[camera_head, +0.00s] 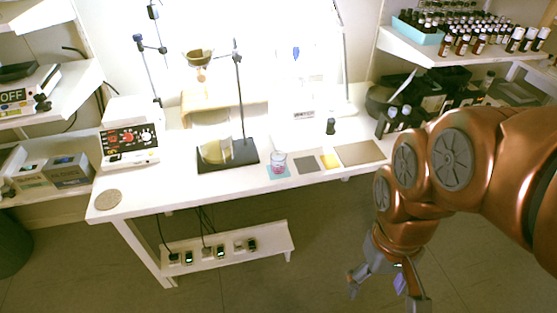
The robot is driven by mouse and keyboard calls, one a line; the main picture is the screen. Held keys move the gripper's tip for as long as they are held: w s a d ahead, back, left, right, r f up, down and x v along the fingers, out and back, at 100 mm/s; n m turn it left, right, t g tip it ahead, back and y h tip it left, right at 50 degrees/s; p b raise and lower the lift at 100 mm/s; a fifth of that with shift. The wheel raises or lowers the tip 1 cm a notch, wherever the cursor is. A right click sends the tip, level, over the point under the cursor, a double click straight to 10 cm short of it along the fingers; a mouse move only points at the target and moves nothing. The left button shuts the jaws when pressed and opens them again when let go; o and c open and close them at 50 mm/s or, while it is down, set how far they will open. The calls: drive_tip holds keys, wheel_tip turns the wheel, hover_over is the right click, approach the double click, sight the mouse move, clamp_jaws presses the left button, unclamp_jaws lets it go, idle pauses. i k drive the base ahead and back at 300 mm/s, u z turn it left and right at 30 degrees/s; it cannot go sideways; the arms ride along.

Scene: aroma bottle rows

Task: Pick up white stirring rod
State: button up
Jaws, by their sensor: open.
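My gripper (387,294) hangs at the lower right in front of the bench, over the floor. Its fingers are spread and no object shows between them. A thin pale rod-like shape (403,84) leans up and to the right out of the dark items at the bench's right end. It may be the white stirring rod, but it is too small to tell. My gripper is well below it and apart from it. My arm covers part of the right side of the view.
The white bench (140,197) carries a glass beaker (278,162) on a blue mat, a flask (215,150) by a dark stand base (228,161), and a hotplate-like device (129,144). Shelves with several bottles (463,43) stand at the right. The floor before the bench is clear.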

sight(313, 49)
drive_tip(key=z, duration=0.45)
drive_tip(key=k, duration=1.1)
drive_tip(key=z, duration=0.55)
drive_tip(key=i, duration=1.85)
drive_tip(key=u, duration=1.7)
drive_tip(key=i, duration=0.95)
drive_tip(key=u, duration=1)
